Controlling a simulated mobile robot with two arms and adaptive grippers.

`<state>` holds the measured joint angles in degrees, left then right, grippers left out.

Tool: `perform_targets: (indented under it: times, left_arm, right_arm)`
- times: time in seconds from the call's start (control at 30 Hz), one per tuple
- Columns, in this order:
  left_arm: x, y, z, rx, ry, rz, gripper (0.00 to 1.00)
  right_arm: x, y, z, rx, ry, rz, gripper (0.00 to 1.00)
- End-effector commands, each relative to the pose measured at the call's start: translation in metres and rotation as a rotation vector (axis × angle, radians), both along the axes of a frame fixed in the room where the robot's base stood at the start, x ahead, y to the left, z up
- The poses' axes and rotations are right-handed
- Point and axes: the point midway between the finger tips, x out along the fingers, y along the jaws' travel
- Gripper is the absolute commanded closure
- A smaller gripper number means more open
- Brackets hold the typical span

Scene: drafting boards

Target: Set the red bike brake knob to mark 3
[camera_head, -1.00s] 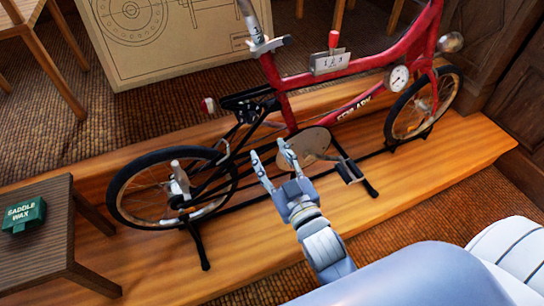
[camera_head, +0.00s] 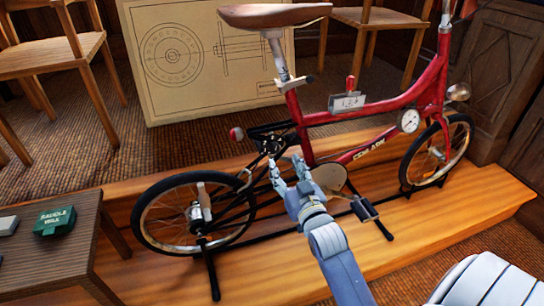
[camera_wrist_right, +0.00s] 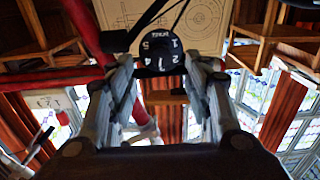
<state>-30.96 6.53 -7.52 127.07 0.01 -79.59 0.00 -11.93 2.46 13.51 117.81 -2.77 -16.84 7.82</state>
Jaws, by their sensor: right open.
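The red bike (camera_head: 330,118) stands on a wooden platform. In the right wrist view, a round black knob (camera_wrist_right: 159,50) with white numerals on its face sits just ahead of my right gripper (camera_wrist_right: 160,72). The fingers are apart, to either side of the knob's lower part in the picture, and hold nothing. I cannot tell whether they touch it or which mark it is set to. My left gripper is not in view.
The wooden platform (camera_head: 455,215) carries the bike on black stands. A dark side table (camera_head: 50,255) with a green saddle wax box (camera_head: 55,221) is at the left. A plate with a red lever (camera_head: 348,101) sits on the top tube. A drawing board (camera_head: 205,85) stands behind.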

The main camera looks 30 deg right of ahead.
Motion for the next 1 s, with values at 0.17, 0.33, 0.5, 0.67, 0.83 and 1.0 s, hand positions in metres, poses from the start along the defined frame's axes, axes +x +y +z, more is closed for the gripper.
perform_targets:
  times: [0.17,0.33,0.5,0.67,0.83,1.0]
  left_arm:
    - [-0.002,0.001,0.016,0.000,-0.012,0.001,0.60]
    - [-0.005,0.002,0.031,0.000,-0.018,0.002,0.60]
    - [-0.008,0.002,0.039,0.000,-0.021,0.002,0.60]
    - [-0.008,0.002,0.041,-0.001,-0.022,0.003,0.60]
    - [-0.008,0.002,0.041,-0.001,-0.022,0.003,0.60]
    - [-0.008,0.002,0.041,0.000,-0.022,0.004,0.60]
  right_arm:
    - [0.033,-0.007,-0.001,-0.001,-0.002,0.001,0.54]
    - [0.056,-0.013,-0.001,-0.001,-0.001,0.001,0.54]
    - [0.069,-0.016,0.000,-0.001,-0.001,0.001,0.54]
    - [0.071,-0.016,0.000,-0.001,0.000,0.001,0.54]
    - [0.071,-0.016,0.000,-0.001,0.000,0.001,0.54]
    - [0.071,-0.016,0.000,-0.001,0.000,0.001,0.90]
